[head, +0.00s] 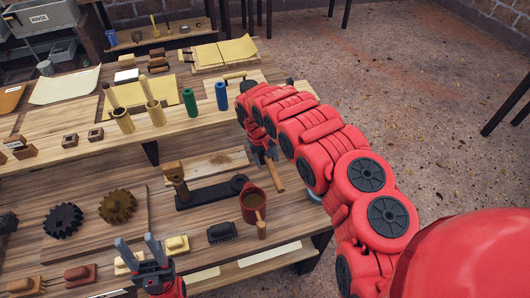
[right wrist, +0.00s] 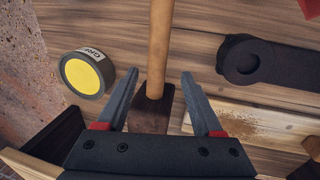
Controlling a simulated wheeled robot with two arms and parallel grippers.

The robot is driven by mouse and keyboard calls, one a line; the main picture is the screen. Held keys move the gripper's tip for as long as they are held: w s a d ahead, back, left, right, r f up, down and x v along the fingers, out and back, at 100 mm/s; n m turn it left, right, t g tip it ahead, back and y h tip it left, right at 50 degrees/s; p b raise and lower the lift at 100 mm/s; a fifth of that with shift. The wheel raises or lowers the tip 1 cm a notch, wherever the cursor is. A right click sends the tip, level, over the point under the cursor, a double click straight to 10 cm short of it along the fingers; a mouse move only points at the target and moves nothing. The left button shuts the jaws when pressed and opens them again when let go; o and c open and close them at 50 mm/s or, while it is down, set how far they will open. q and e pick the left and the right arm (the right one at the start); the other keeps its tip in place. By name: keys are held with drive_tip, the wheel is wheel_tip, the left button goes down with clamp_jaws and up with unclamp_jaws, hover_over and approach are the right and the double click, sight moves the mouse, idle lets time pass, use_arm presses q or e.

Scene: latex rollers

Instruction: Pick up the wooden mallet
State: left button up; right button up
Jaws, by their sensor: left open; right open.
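The wooden mallet has a light wooden handle (right wrist: 160,45) and a dark brown block head (right wrist: 151,108). In the right wrist view it lies between the spread fingers of my right gripper (right wrist: 160,74), which is open; I cannot tell whether a finger touches it. In the head view part of the handle (head: 276,174) shows below my right gripper (head: 267,152), and my red arm hides most of the rest. My left gripper (head: 138,241) is open and empty over the front of the bench, well left of the mallet.
A red pot (head: 256,206) with a wooden handle stands just in front of the mallet. A black tool part (head: 210,193) lies to its left. A round yellow-faced tin (right wrist: 85,73) is close on the left in the right wrist view. Gears (head: 117,207) and blocks lie further left.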

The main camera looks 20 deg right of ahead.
sight(270, 164)
drive_tip(key=f, duration=0.1)
drive_tip(key=d+f+p, duration=0.1)
drive_tip(key=shift+s+f, duration=0.1)
drive_tip(key=shift+f, duration=0.3)
drive_tip(key=shift+d+f+p, duration=0.15)
drive_tip(key=shift+f+p, duration=0.15)
drive_tip(key=shift+f, duration=0.4)
clamp_jaws()
